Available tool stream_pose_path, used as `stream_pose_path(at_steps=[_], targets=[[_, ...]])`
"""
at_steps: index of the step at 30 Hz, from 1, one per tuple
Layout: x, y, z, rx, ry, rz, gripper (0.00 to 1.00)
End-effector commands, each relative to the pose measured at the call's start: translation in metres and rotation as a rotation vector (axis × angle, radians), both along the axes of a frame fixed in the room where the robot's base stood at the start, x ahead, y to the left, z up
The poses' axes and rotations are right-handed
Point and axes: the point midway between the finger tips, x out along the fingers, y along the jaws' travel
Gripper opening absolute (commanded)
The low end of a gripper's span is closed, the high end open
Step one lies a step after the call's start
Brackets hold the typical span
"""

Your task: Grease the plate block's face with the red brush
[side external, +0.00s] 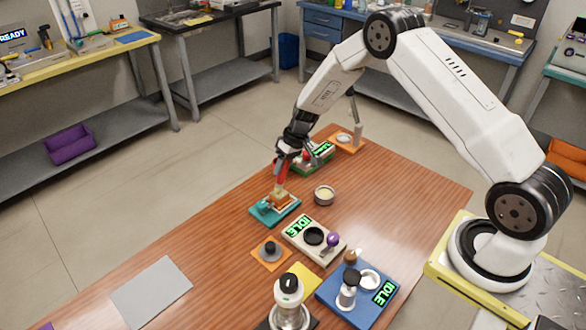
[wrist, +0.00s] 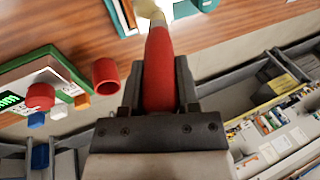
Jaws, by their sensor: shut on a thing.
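My gripper (side external: 284,153) is shut on the red brush (side external: 281,172) and points down over the teal fixture (side external: 262,214) near the table's middle. In the wrist view, the brush's red handle (wrist: 158,75) sits between my gripper's dark fingers (wrist: 159,85), with its pale tip at the top edge. An orange-tan block (side external: 285,202), which looks like the plate block, sits on the teal fixture just below the brush tip. I cannot tell whether the bristles touch its face.
A round cup (side external: 325,195) with pale yellow contents stands right of the fixture. An IDLE station with a purple knob (side external: 333,240) is in front. Behind is a green station (side external: 318,158); the wrist view shows a red hollow cylinder (wrist: 106,76) near it. A grey mat (side external: 150,292) lies front left.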

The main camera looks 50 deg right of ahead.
Motion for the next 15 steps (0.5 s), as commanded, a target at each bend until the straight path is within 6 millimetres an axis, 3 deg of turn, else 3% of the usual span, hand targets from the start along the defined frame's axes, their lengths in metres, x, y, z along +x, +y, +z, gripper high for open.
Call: stream_pose_path(at_steps=[9,15], targets=[[0.000,0.030,-0.001,0.000,0.002,0.003,0.00],[0.000,0.009,0.001,-0.001,0.001,-0.003,0.00]])
